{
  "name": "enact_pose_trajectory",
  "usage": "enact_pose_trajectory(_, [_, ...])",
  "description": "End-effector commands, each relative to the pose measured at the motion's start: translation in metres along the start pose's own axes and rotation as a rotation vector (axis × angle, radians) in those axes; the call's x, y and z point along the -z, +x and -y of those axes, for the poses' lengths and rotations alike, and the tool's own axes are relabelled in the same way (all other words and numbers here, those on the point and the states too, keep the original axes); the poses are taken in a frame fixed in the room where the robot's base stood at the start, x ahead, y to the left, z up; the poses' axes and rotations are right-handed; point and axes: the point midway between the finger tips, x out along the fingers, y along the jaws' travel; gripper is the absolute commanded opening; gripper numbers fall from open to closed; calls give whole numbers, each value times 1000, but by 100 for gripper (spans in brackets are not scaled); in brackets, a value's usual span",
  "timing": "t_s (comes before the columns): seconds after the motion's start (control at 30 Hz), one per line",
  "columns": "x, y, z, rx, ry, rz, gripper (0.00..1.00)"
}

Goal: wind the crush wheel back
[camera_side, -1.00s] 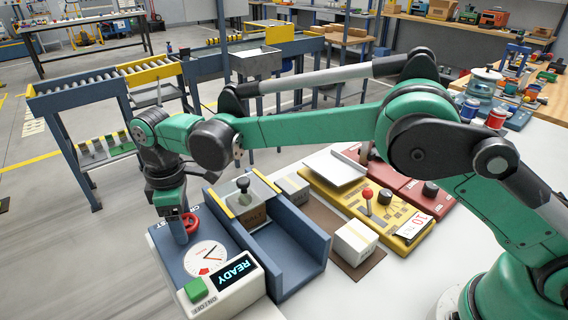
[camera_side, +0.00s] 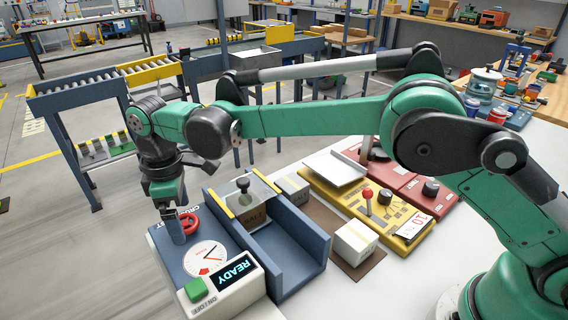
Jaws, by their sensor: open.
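The crush wheel (camera_side: 189,222) is a small red handwheel on the blue crush tester (camera_side: 176,252), at its back left. My gripper (camera_side: 176,238) points down at the wheel's left side, and its fingers partly hide the wheel. The fingers are open; whether they touch the rim I cannot tell. A display (camera_side: 235,273) reads READY, beside a green button (camera_side: 196,290).
A blue channel (camera_side: 290,262) with a box and a dark knob stands right of the wheel. A white box (camera_side: 355,242), a yellow panel (camera_side: 330,193) with a red-knobbed lever and a red panel (camera_side: 408,187) lie farther right. A roller conveyor (camera_side: 90,86) stands behind.

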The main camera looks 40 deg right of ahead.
Motion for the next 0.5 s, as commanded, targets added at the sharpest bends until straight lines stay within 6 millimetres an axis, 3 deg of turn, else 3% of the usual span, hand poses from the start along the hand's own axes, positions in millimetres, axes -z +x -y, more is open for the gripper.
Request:
enact_pose_trajectory(0.2, [0,-32,0,0,0,0,94])
enact_pose_trajectory(0.5, [0,-41,0,0,0,0,94])
